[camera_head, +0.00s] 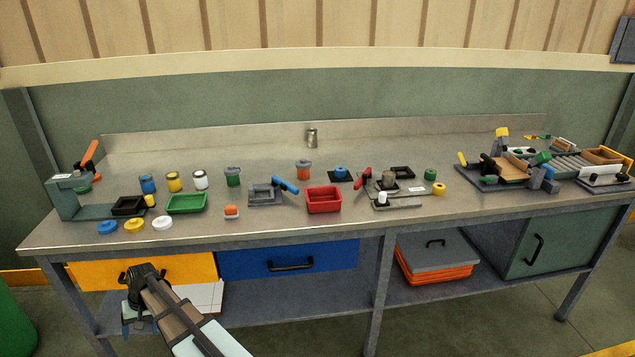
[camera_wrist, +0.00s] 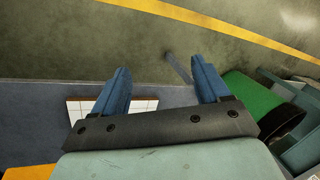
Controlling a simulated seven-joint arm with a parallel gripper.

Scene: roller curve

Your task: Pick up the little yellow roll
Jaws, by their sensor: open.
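A small yellow cylinder (camera_head: 150,200) stands at the right end of a black tray (camera_head: 128,206) on the left part of the bench. A small yellow ring-like piece (camera_head: 438,188) lies right of centre; I cannot tell for certain which is the roll. A yellow disc (camera_head: 134,225) and a yellow jar (camera_head: 173,182) are also on the left part. My gripper (camera_head: 139,274) is in front of the bench, apart from these pieces. In the wrist view its fingers (camera_wrist: 162,82) are spread with nothing between them; no small yellow piece shows there.
The bench top (camera_head: 270,220) has bare metal along its front edge. A green tray (camera_head: 187,203), a red tray (camera_head: 324,200), clamps and several jars stand on it. Yellow and blue drawers (camera_head: 235,263) sit below, near my gripper. A white tiled panel (camera_head: 207,298) lies on the lower shelf.

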